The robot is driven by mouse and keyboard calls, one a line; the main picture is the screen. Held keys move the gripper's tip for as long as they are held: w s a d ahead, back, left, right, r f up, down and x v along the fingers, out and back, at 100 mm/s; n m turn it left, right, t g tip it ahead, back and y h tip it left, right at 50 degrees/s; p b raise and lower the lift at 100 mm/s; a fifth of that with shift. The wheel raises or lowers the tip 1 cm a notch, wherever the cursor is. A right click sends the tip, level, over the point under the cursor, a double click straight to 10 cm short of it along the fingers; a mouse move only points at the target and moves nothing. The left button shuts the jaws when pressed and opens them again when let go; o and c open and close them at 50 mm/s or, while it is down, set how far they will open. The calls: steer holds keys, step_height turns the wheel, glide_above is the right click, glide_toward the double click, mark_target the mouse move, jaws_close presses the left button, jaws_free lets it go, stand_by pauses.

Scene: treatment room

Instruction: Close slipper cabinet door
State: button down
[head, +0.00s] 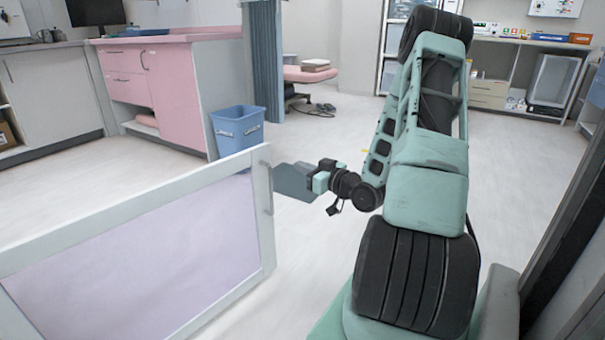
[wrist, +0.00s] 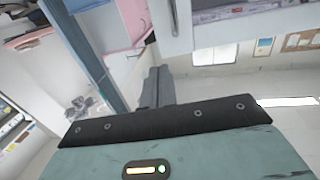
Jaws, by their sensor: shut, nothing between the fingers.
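The cabinet door (head: 140,250) stands open at the lower left of the head view. It has a white frame, a pale lilac translucent panel and a vertical bar handle (head: 267,190) near its right edge. My gripper (head: 282,180) is shut and empty, just right of that edge at handle height. Whether it touches the door I cannot tell. In the wrist view the shut fingers (wrist: 157,84) point away from the camera, below a white framed panel with a handle (wrist: 174,18), which looks like the door. The cabinet body is not clearly visible.
A blue bin (head: 237,132) stands on the floor beyond the door, beside a pink and grey counter (head: 180,90). A blue-grey curtain (head: 264,60) hangs behind it. Shelves (head: 490,85) line the back right. The floor (head: 330,260) between door and my base is clear.

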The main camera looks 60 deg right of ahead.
steer(key=b, duration=0.4)
glide_toward(269, 154)
steer(key=w, duration=0.5)
steer(key=shift+w+d, duration=0.25)
steer(key=shift+d, duration=0.05)
steer(key=shift+w+r, duration=0.1)
steer(key=shift+w, duration=0.55)
